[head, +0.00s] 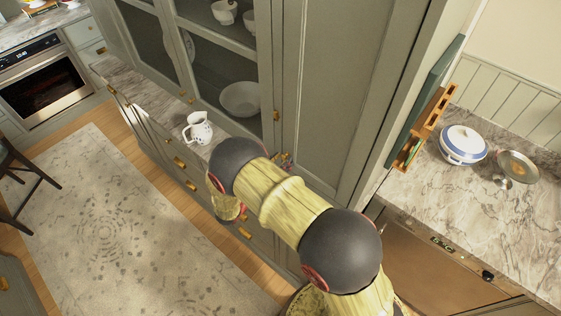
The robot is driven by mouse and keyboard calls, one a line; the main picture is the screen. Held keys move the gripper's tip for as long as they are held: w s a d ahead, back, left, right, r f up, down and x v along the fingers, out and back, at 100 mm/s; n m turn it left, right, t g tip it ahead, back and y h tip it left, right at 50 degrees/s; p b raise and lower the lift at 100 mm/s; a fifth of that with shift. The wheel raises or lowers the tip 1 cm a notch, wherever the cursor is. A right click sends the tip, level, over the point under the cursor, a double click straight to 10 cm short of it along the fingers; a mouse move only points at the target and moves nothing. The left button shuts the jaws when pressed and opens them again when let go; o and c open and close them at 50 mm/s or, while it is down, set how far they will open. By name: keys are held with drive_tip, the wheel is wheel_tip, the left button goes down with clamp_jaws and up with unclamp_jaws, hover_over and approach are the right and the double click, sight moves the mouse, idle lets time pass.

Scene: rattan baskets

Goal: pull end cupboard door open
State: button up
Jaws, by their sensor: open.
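A tall grey-green cupboard panel (325,85) stands at the right end of the cupboard row and looks closed. Left of it is a glass-fronted cupboard with a white bowl (240,99) and cups on its shelves. A small brass knob (276,116) sits near the seam between the two; I cannot tell which door it belongs to. My arm reaches from the lower right up and left, in front of the lower cupboards.
A marble ledge holds a spotted white jug (198,128) left of my arm. Drawers with brass pulls (179,162) lie below it. At right, a counter holds a blue-and-white lidded pot (463,144) and a pan (517,166). The patterned rug (105,230) at left is clear.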

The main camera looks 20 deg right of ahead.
drive_tip(key=shift+c, duration=0.5)
clamp_jaws()
idle(0.3)
